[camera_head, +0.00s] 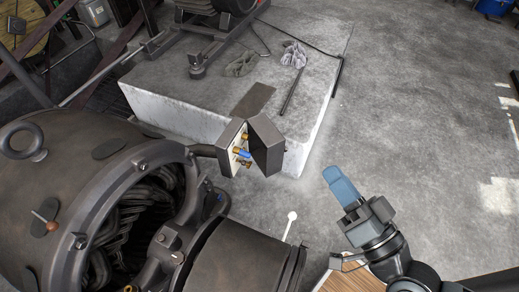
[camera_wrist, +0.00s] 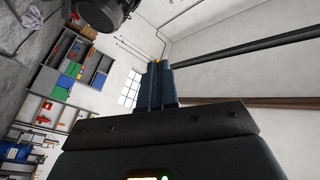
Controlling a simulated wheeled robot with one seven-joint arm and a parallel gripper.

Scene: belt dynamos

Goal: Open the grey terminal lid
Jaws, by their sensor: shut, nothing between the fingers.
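The grey terminal lid (camera_head: 265,146) stands swung out to the right of its terminal box (camera_head: 229,147), on the side of the big dynamo. The box's inside shows brass terminals and a blue part (camera_head: 242,152). My gripper (camera_head: 336,176) is to the right of the lid and apart from it, with its blue fingers together and nothing held. In the wrist view the shut fingers (camera_wrist: 155,84) point up toward the wall and ceiling. Neither the lid nor the box can be made out in that view.
The large dark dynamo (camera_head: 90,190) fills the left. A pale concrete plinth (camera_head: 180,105) stands behind the box, with gloves (camera_head: 294,54) and a bar (camera_head: 292,92) on it. A white-knobbed lever (camera_head: 291,216) rises below the lid. The floor (camera_head: 430,120) at right is clear.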

